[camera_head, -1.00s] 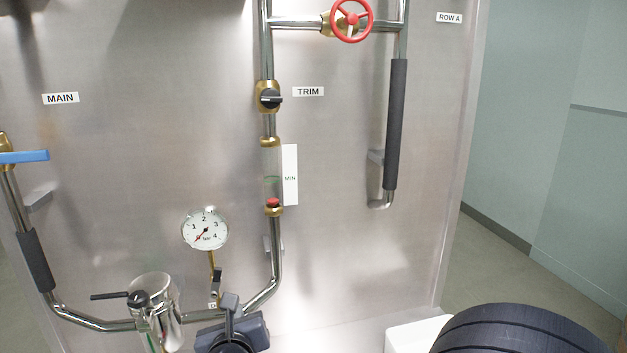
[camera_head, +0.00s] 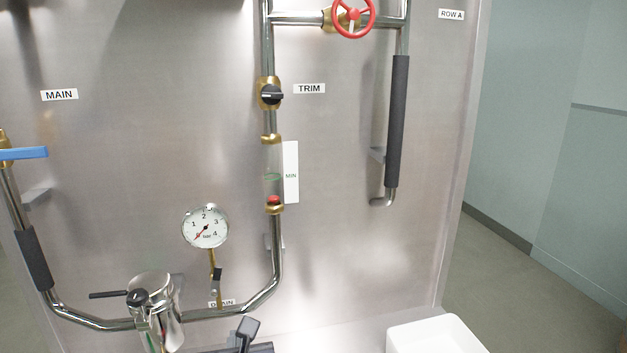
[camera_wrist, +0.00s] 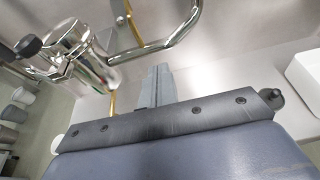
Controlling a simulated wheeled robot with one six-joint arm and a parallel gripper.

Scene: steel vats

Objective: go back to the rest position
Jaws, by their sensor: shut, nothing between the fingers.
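Most of my arm is out of the head view.
The steel panel (camera_head: 130,180) carries a pressure gauge (camera_head: 205,227), a black-knobbed valve (camera_head: 270,95), a red handwheel (camera_head: 353,16) and a blue lever (camera_head: 22,153). A white bin (camera_head: 435,335) stands at the lower right. Open floor (camera_head: 510,275) lies right of the panel.

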